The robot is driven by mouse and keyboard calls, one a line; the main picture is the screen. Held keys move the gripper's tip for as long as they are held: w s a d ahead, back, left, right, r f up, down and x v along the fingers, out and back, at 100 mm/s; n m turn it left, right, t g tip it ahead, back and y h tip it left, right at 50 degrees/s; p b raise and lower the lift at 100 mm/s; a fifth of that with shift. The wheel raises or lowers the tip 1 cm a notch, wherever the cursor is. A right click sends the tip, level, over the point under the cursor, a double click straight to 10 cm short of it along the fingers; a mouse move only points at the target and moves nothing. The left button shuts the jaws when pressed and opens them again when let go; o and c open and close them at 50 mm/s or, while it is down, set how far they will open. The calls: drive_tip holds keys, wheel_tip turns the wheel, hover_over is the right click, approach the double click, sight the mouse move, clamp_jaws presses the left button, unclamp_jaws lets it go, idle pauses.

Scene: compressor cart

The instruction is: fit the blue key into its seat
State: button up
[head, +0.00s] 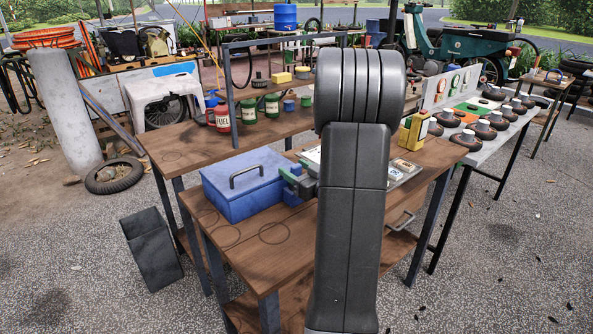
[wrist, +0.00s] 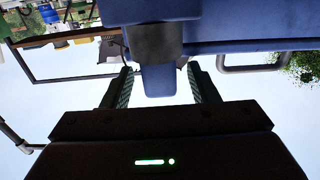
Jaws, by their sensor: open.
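My gripper (head: 292,181) is at the right side of a blue metal toolbox (head: 243,187) with a grey handle on its lid. In the wrist view, my gripper (wrist: 160,72) has its two dark green fingers apart. A blue tab (wrist: 158,82) below a dark grey block (wrist: 158,44) shows in the gap between them, with room on both sides. It may be the blue key or a part of the toolbox; I cannot tell which. The toolbox (wrist: 230,32) fills the upper right of the wrist view. No seat for the key is identifiable; my arm hides part of the bench.
The toolbox stands on a wooden bench (head: 258,262) with bare wood in front. Red and green cans (head: 249,110) stand behind it. A yellow can (head: 413,131) and a grey tray (head: 398,177) are right of my arm. A long table (head: 487,147) with several round parts stands farther right.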

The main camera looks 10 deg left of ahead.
drive_tip(key=shift+d, duration=0.1)
drive_tip(key=v, duration=1.3)
drive_tip(key=shift+s+d+b, duration=0.2)
drive_tip(key=shift+s+b, duration=0.05)
drive_tip(key=shift+b, duration=0.05)
drive_tip(key=shift+w, duration=0.1)
drive_tip(key=x, duration=1.3)
drive_tip(key=shift+a+p, duration=0.15)
drive_tip(key=shift+p, duration=0.15)
drive_tip(key=shift+w+a, duration=0.15)
drive_tip(key=shift+w, duration=0.05)
drive_tip(key=shift+r, duration=0.1)
